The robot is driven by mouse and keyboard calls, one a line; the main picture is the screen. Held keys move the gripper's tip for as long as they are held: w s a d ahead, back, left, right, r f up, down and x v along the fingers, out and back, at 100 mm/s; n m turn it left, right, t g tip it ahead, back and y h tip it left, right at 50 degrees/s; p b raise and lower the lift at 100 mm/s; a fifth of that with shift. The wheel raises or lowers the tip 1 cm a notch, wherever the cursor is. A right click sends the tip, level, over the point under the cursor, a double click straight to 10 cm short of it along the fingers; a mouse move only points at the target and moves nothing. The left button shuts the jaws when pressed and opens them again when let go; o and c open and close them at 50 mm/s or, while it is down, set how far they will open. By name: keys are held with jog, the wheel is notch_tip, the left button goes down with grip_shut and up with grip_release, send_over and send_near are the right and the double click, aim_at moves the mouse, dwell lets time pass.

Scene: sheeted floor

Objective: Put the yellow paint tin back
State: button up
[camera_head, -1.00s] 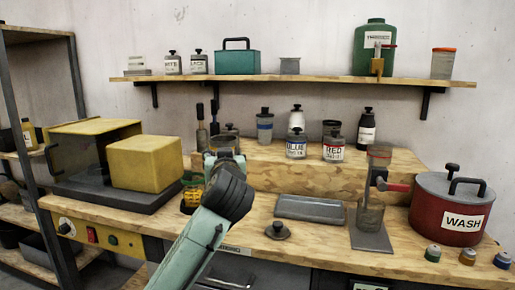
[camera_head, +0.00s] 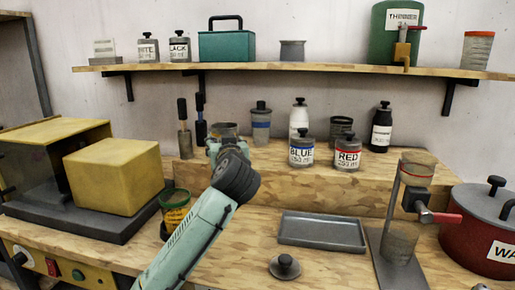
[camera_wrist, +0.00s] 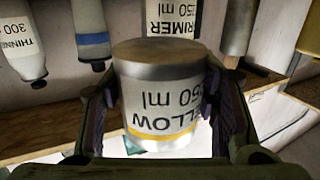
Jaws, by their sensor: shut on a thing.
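The yellow paint tin (camera_wrist: 165,105) is a grey metal tin with a white label, a yellow stripe and the words "YELLOW 250 ml". It appears upside down in the wrist view, with its flat end towards the top of the picture. My gripper (camera_wrist: 160,110) is shut around its sides, one finger on each side. My wrist hides most of the held tin there.
Several bottles and jars stand on the step, including a black bottle (camera_head: 381,130) and a blue-banded one (camera_head: 261,125). A wall shelf (camera_head: 300,70) is above. A grey tray (camera_head: 322,232), loose lid (camera_head: 285,267) and dispenser stand (camera_head: 385,260) occupy the bench front.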

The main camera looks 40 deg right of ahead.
jog(key=p, duration=0.4)
send_over(258, 159)
jog(key=shift+s+a+f, duration=0.1)
jog(key=shift+a+f, duration=0.05)
jog(key=shift+f, duration=0.2)
notch_tip(258, 159, down, 3)
jog(key=shift+f+p, duration=0.1)
jog(key=shift+p, duration=0.5)
jog(key=shift+f, duration=0.3)
jog(key=shift+f+b, duration=0.2)
jog(key=shift+b, duration=0.1)
jog(key=o, duration=1.5)
jog(key=shift+r, duration=0.1)
